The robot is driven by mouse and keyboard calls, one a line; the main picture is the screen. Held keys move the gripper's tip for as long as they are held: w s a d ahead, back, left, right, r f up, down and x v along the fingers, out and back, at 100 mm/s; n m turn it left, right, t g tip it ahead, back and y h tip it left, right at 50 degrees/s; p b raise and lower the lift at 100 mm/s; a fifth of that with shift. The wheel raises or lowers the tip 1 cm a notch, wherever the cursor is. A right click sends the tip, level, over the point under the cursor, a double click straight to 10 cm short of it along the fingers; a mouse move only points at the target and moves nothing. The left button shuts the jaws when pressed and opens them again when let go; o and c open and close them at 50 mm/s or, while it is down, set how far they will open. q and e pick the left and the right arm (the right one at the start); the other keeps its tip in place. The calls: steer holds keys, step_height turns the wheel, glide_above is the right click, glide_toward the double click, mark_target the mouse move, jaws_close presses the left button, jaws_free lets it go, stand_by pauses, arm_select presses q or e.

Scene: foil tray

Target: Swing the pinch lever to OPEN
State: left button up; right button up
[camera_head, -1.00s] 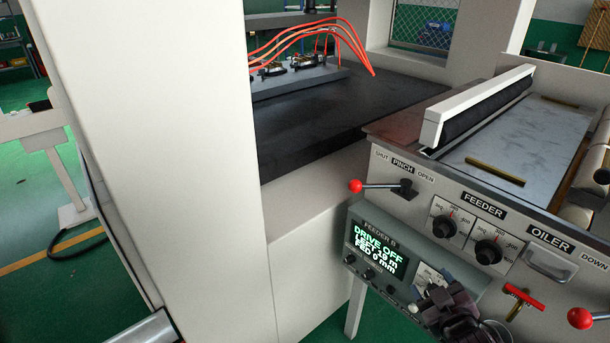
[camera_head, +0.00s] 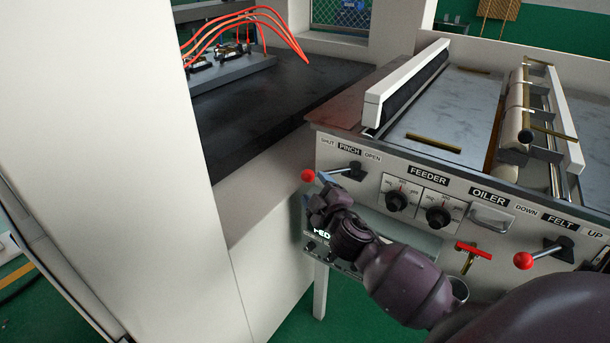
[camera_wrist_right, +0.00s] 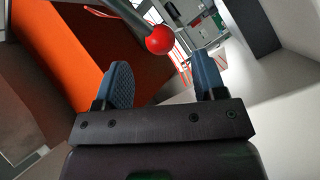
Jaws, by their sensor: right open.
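The pinch lever (camera_head: 337,173) is a short metal rod with a red ball knob (camera_head: 308,176) on the feeder's front panel. Its rod points left from a dark pivot block, toward the SHUT label (camera_head: 327,141); the OPEN label (camera_head: 373,157) is at upper right of the pivot. My right gripper (camera_head: 322,190) is just below and beside the knob in the head view. In the right wrist view the knob (camera_wrist_right: 160,40) appears beyond and between the two blue fingertips of my open right gripper (camera_wrist_right: 163,75), with nothing held. My left gripper is out of view.
The FEEDER dials (camera_head: 438,216), the red T-handle (camera_head: 472,252) and the felt lever's red knob (camera_head: 523,260) are to the right on the panel. A white machine column (camera_head: 100,150) stands at left.

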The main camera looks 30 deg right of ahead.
mark_target(310, 180)
steer(key=shift+w+d, duration=0.2)
steer(key=shift+w, duration=0.8)
steer(key=shift+w+d, duration=0.2)
steer(key=shift+w, duration=0.85)
steer(key=shift+w+d, duration=0.2)
steer(key=shift+w, duration=0.8)
steer(key=shift+c, duration=0.3)
jaws_close()
